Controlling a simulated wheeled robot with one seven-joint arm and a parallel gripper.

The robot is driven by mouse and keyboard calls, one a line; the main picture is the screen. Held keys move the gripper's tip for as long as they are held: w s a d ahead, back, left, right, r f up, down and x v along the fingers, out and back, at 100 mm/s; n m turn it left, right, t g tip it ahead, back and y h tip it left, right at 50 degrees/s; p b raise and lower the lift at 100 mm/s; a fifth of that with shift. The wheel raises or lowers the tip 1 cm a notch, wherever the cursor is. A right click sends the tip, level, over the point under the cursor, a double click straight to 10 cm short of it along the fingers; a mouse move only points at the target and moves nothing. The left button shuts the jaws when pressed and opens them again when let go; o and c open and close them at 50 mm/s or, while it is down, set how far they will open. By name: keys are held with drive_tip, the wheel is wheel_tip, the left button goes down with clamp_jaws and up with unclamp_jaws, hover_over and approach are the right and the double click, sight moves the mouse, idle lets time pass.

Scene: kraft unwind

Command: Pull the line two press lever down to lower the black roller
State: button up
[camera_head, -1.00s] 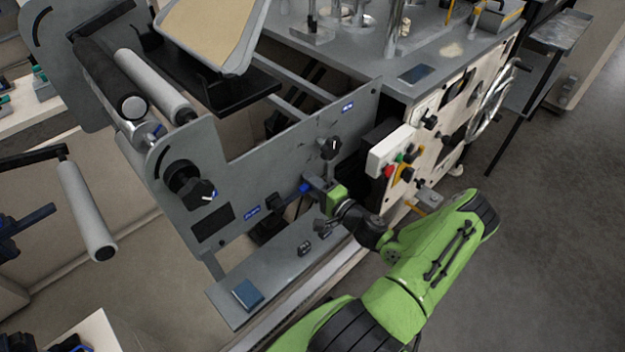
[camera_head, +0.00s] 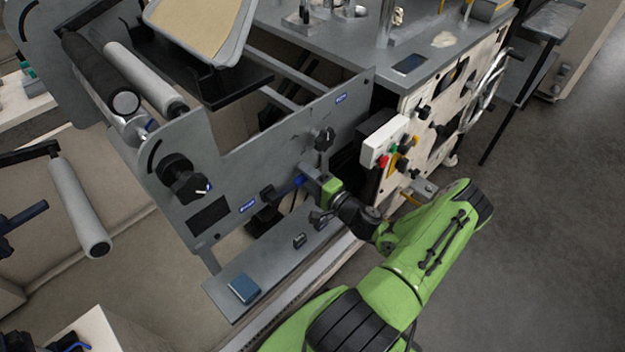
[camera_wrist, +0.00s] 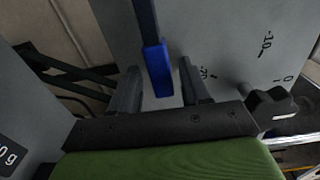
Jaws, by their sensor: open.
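A lever with a blue grip (camera_wrist: 158,68) hangs between my fingers in the wrist view, with a dark bar above it. In the head view the small blue grip (camera_head: 298,183) shows at the front of the grey side plate (camera_head: 265,150). My gripper (camera_head: 308,177) is beside it; its fingers are hard to make out there. In the wrist view my gripper (camera_wrist: 160,82) is open, one finger on each side of the grip, with gaps visible. The black roller (camera_head: 95,68) lies at the upper left, beside a pale roller (camera_head: 145,75).
Black knobs (camera_head: 188,180) stick out from the side plate. A white box with coloured buttons (camera_head: 384,140) stands just right of my gripper. A grey ledge (camera_head: 275,262) with a blue block (camera_head: 244,288) runs below. Open floor lies to the right.

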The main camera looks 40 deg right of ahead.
drive_tip(key=s+p, duration=0.2)
drive_tip(key=s, duration=1.3)
drive_tip(key=shift+s+d, duration=0.25)
drive_tip(key=shift+s, duration=0.05)
